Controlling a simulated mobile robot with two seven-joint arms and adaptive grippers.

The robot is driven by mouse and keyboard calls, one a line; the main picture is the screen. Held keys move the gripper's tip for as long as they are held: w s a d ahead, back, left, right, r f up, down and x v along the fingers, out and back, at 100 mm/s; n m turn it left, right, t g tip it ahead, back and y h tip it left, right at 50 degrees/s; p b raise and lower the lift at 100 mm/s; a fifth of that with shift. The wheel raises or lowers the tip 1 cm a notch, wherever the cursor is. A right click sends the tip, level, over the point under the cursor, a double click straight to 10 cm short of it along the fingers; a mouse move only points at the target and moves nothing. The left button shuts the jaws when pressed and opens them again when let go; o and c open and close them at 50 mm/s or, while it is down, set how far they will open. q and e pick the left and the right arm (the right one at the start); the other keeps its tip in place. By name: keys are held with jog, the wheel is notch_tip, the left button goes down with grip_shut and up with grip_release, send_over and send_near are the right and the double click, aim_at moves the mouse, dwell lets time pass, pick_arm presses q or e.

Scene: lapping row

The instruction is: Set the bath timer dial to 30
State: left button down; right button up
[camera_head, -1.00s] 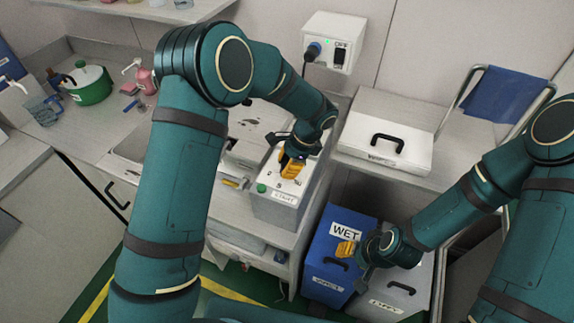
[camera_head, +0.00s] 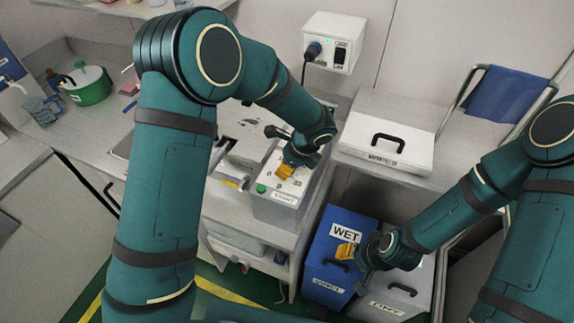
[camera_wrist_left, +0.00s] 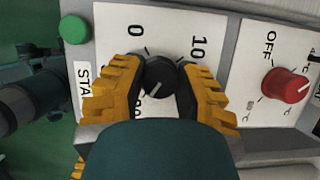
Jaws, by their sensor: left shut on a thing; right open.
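The bath timer dial (camera_wrist_left: 160,76) is a black knob on a white panel in the left wrist view. Its white pointer line aims to the lower left, toward a partly hidden number near the left finger. The marks 0 and 10 show above it. My left gripper (camera_wrist_left: 158,88), with orange fingers, is shut on the dial, one finger on each side. In the head view this gripper (camera_head: 286,170) is over the control box (camera_head: 272,212) and hides the dial. My right gripper (camera_head: 347,250) is open and empty in front of the blue WET bin.
A red knob (camera_wrist_left: 285,85) marked OFF sits right of the dial, and a green button (camera_wrist_left: 74,29) sits left. The blue WET bin (camera_head: 325,275) and a grey bin (camera_head: 395,295) stand below the bench. A white lidded box (camera_head: 388,140) is to the right.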

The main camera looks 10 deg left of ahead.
dwell(0.4)
pick_arm(q)
jog(key=c, duration=0.6)
grip_release()
jog(key=v, duration=1.2)
jog(key=shift+s+f, duration=0.1)
